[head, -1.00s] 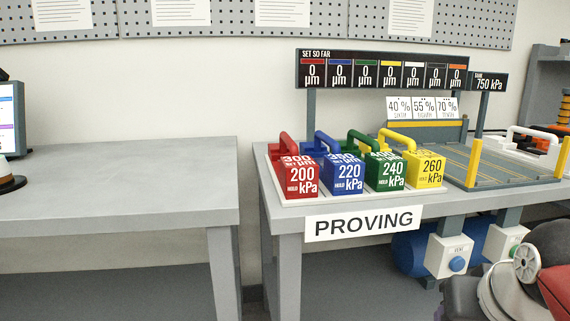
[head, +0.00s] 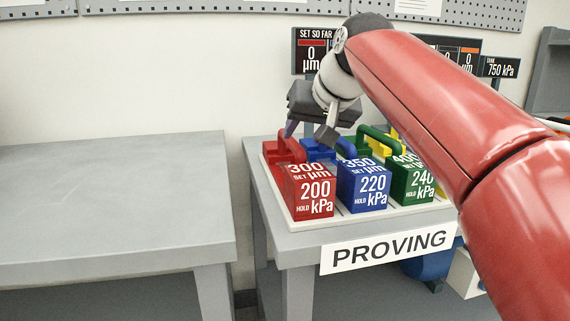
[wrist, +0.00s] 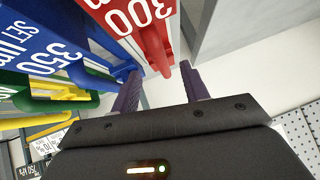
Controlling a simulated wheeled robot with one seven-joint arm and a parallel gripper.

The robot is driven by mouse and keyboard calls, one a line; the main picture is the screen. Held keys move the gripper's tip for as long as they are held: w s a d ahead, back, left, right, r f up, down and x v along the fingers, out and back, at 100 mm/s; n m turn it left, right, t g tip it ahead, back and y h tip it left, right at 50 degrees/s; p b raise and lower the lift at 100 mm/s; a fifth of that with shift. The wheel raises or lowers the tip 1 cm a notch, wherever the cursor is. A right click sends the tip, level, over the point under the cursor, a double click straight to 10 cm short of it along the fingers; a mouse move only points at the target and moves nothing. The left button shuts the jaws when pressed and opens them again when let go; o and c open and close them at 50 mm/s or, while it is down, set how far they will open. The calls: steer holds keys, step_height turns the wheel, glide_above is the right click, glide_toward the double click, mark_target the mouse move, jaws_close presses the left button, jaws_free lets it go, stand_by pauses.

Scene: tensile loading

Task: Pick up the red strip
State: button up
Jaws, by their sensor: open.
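I see no thin strip; the red thing is a red block (head: 309,191) with an arched red handle, marked 300 µm and 200 kPa. It stands at the left end of a white tray (head: 300,220) on the proving bench. In the wrist view the red block (wrist: 142,28) is at the top. My gripper (head: 309,133) is open just above the red handle. In the wrist view the red handle reaches down between the two fingers of my gripper (wrist: 160,70); I cannot tell whether they touch it.
A blue block (head: 362,187) stands close beside the red one, then a green block (head: 411,182); a yellow one (head: 440,188) is mostly hidden by my arm. The grey table (head: 110,200) at left is clear. A dark display panel (head: 312,40) stands behind.

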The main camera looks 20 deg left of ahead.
mark_target(296, 142)
steer(key=x, duration=0.7)
steer(key=shift+w+a, duration=0.1)
steer(key=shift+w, duration=0.1)
jaws_close()
steer(key=shift+r, duration=0.15)
